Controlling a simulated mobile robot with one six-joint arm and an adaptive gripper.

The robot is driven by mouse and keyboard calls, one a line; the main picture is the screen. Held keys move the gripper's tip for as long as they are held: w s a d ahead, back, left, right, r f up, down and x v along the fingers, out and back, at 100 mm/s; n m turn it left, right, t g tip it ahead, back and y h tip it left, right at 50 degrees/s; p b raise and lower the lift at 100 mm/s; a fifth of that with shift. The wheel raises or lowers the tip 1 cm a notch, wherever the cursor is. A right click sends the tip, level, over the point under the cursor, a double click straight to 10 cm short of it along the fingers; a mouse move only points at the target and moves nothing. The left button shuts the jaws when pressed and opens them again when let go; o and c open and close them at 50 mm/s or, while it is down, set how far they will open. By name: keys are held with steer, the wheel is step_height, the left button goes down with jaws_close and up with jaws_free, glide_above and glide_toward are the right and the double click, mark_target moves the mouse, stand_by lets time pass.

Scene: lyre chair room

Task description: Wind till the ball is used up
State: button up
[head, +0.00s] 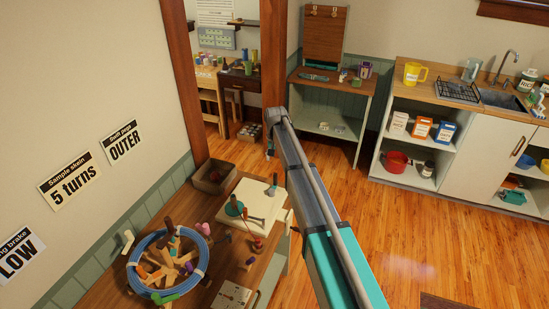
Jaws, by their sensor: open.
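On the wooden bench at lower left stands a wooden peg frame (172,262), with a blue ring (137,284) around it and pegs of several colours. Whether the ring is wound yarn I cannot tell. A white board (262,207) lies to its right on the bench. On it is a small teal round thing (234,208) with an upright stick, possibly the ball. My grey and teal arm reaches up through the middle of the view, right of the bench.
A brown box (213,176) and small coloured pieces (204,229) share the bench (205,275). A cabinet (332,110) and a sink counter (455,92) stand behind. The wooden floor (425,225) at right is clear.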

mark_target(275, 179)
steer(key=shift+f+b, duration=5.6)
steer(key=shift+f, duration=0.25)
steer(key=shift+f, duration=0.15)
jaws_close()
